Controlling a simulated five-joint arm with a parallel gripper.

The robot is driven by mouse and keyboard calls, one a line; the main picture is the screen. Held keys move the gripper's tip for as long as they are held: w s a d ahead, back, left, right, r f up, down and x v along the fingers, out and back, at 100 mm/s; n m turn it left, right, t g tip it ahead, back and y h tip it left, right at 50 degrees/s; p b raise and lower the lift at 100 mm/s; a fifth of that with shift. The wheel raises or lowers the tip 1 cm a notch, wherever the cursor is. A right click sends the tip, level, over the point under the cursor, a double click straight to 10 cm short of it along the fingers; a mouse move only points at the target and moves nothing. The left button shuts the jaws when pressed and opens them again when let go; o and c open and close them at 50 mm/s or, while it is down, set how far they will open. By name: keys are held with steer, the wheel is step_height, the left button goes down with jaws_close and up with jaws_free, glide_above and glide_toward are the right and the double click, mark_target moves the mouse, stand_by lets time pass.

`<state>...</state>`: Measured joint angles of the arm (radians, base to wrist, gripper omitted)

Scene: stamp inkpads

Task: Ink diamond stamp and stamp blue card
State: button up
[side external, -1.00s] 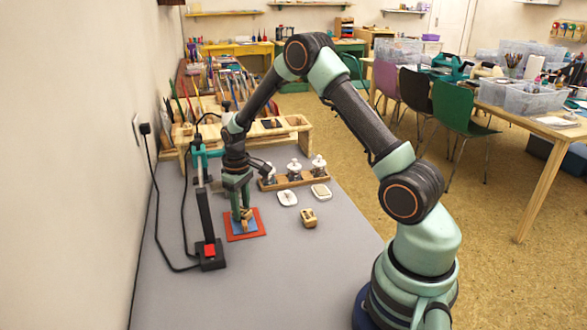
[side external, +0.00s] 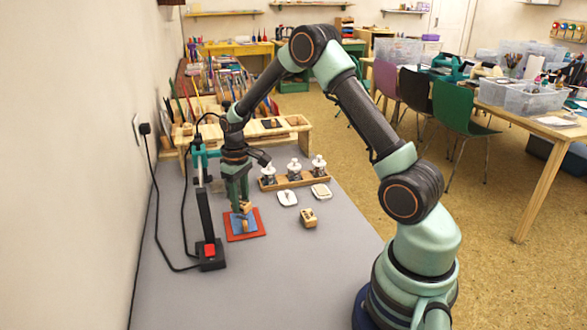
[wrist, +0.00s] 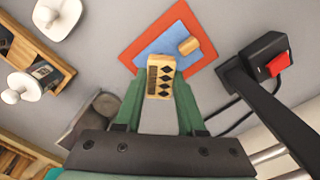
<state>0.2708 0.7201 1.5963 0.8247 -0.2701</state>
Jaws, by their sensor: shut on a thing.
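My gripper (side external: 243,202) is shut on a small wooden stamp (side external: 245,207), held low over the card area. In the wrist view the stamp (wrist: 161,77) sits between my green fingertips, its visible face marked with several dark diamonds. The blue card (side external: 236,226) lies in a red-orange frame (side external: 243,237) below; in the wrist view the blue card (wrist: 165,45) is partly hidden by the stamp. A small tan piece (wrist: 189,45) shows over the card; I cannot tell whether it belongs to the stamp.
Another wooden stamp (side external: 308,218) stands on the grey table right of the card. A wooden rack (side external: 295,182) with white-knobbed pieces is behind the inkpads. A black post with a red button (side external: 210,250) stands close left of the card. The table front is clear.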

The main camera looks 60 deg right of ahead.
steer(key=shift+r, duration=2.15)
